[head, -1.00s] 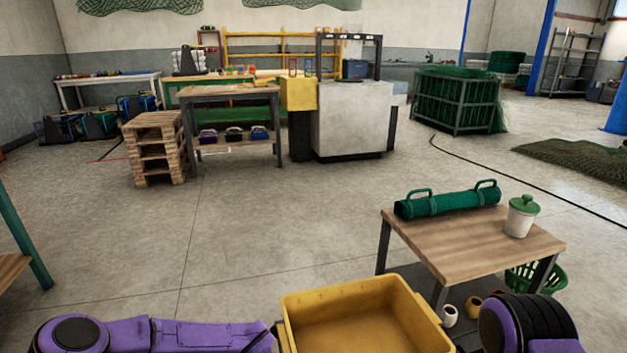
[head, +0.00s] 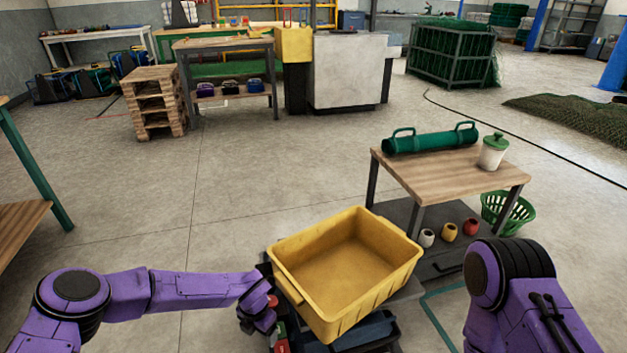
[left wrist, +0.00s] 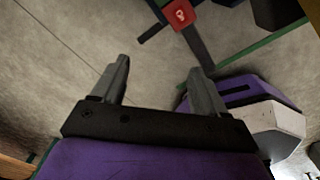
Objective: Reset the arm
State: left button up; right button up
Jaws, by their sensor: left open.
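My left arm comes in from the left in the head view, purple and bent. Its gripper (head: 262,312) is beside the left side of a yellow bin (head: 300,240). In the left wrist view the gripper (left wrist: 162,85) has its two grey fingers apart, with only floor between them, so it is open and empty. My right arm shows at the lower right as a purple link with a black joint; its gripper is out of view. The bin is empty and sits in front of me.
A wooden table (head: 440,178) at the right carries a green tube (head: 430,142) and a white jar with green lid (head: 493,153). Small jars (head: 448,232) sit on its lower shelf, beside a green basket (head: 508,212). A pallet stack (head: 155,105) stands farther back. The floor at left centre is clear.

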pick_arm(q)
jog(key=s+a+f+m+t+y, duration=0.1)
jog(key=s+f+m, duration=0.2)
jog(key=s+m, duration=0.4)
jog(key=s+a+f+m+t+y, duration=0.2)
jog(key=s+f+m, duration=0.1)
jog(key=s+m, duration=0.4)
jog(key=s+a+r+m, duration=0.2)
jog(key=s+a+m, duration=0.35)
jog(key=s, duration=0.25)
jog(key=s+a+r+m, duration=0.35)
jog(key=s+a, duration=0.25)
jog(key=s, duration=0.3)
notch_tip(320, 180, up, 24)
jog(key=w+a+p, duration=0.1)
jog(key=p, duration=2.3)
jog(key=shift+w+a+f, duration=0.15)
jog(key=shift+w+f, duration=0.05)
jog(key=shift+w, duration=0.1)
